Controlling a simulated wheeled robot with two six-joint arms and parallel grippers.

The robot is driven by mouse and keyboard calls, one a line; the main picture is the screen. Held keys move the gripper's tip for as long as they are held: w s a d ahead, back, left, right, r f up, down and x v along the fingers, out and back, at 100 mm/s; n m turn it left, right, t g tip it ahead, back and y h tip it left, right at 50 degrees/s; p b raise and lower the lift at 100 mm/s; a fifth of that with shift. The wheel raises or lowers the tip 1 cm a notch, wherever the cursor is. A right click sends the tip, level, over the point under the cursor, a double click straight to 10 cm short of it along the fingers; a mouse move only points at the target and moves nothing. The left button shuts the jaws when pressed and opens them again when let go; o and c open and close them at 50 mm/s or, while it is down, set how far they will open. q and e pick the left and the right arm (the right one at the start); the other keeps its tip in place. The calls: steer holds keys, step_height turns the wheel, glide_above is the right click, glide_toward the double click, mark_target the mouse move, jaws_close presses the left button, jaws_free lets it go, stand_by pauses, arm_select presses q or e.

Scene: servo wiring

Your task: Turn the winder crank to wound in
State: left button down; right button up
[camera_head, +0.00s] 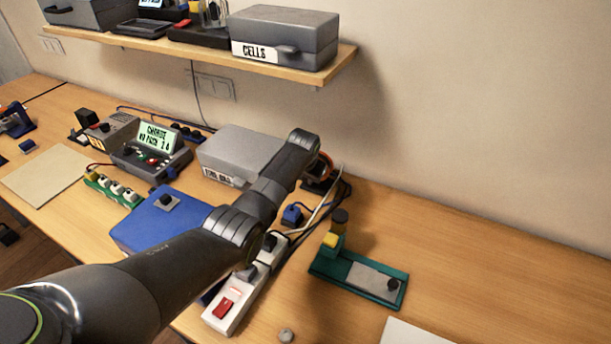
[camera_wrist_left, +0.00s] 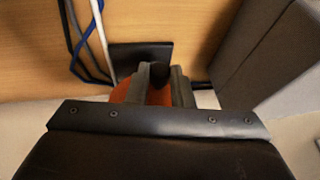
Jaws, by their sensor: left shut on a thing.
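The winder shows in the left wrist view as an orange body (camera_wrist_left: 122,91) beside a dark base plate (camera_wrist_left: 138,54). A black crank knob (camera_wrist_left: 159,74) sits between the two grey fingers of my left gripper (camera_wrist_left: 163,80), which is shut on it. In the head view only a sliver of the orange winder (camera_head: 327,168) shows behind the end of my left arm, and the left fingers are hidden there. The crank's arm and its exact angle cannot be made out. My right gripper is in neither view.
Black, blue and white cables (camera_wrist_left: 98,40) run beside the winder. A grey case (camera_head: 238,152) stands close to its left. A white power strip (camera_head: 236,302) and a green fixture (camera_head: 325,264) lie nearer. A shelf (camera_head: 345,62) hangs above; the table's right side is mostly clear.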

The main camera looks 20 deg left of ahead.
arm_select(q)
steer(key=c, duration=1.3)
jaws_free()
steer(key=shift+v, duration=0.8)
steer(key=b+v, duration=0.1)
steer(key=v, duration=1.5)
steer(key=shift+f, duration=0.1)
